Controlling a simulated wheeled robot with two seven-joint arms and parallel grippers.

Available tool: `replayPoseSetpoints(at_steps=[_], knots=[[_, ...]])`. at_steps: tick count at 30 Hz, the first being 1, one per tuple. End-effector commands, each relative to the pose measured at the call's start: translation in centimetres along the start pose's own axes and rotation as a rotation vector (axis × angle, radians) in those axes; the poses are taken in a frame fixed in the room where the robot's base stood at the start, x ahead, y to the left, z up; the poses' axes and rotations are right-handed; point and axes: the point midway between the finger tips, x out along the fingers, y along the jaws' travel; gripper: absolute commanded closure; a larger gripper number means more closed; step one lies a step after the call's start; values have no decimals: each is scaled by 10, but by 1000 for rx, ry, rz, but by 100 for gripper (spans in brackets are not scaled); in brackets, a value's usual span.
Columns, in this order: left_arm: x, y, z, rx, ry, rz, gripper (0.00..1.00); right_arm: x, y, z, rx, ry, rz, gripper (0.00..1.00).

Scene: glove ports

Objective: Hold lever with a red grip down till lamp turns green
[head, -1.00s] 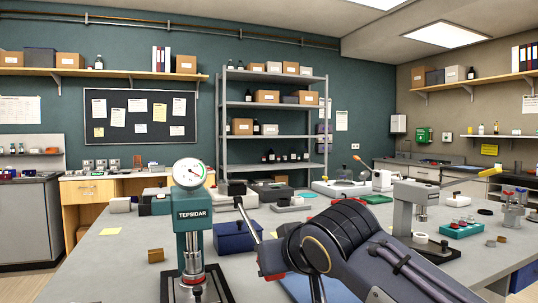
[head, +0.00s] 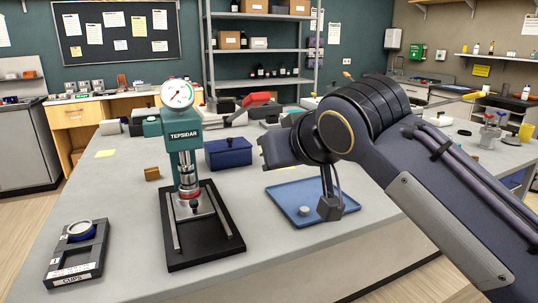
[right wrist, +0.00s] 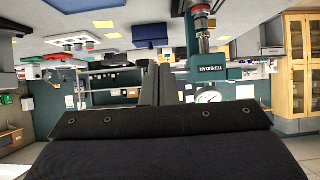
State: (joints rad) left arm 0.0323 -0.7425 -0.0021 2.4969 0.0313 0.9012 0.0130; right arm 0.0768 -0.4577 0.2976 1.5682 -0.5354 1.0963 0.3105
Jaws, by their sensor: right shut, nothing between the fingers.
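A teal TEPSIDAR press (head: 185,140) with a round dial (head: 177,94) stands on a black base on the bench. It shows upside down in the right wrist view (right wrist: 218,72). A red part (head: 256,98) shows behind it near the back of the bench; I cannot tell whether it is the lever's grip. I cannot make out a lamp. My right arm crosses the head view from the right and hides part of the bench. My right gripper (right wrist: 150,66) is shut and empty in the right wrist view, apart from the press. My left gripper is out of view.
A blue box (head: 228,152) and a blue tray (head: 292,205) lie right of the press. A dark CUPS holder (head: 77,262) with a ring stands at the front left. A small brown block (head: 152,174) lies left of the press. Bare bench lies between the holder and press.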

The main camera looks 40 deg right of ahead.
Motion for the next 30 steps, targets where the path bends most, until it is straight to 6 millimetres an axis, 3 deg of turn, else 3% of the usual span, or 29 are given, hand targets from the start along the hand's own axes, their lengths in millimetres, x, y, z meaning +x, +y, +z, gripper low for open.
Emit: replayPoseSetpoints(at_steps=[3,9,27,30], knots=[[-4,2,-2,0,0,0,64,-24,0,-1,0,8,-2,100],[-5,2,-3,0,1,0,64,-41,-1,0,0,8,-2,100],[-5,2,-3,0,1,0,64,-43,-1,0,-1,10,-2,100],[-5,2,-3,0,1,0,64,-38,-2,7,-5,-6,-8,100]])
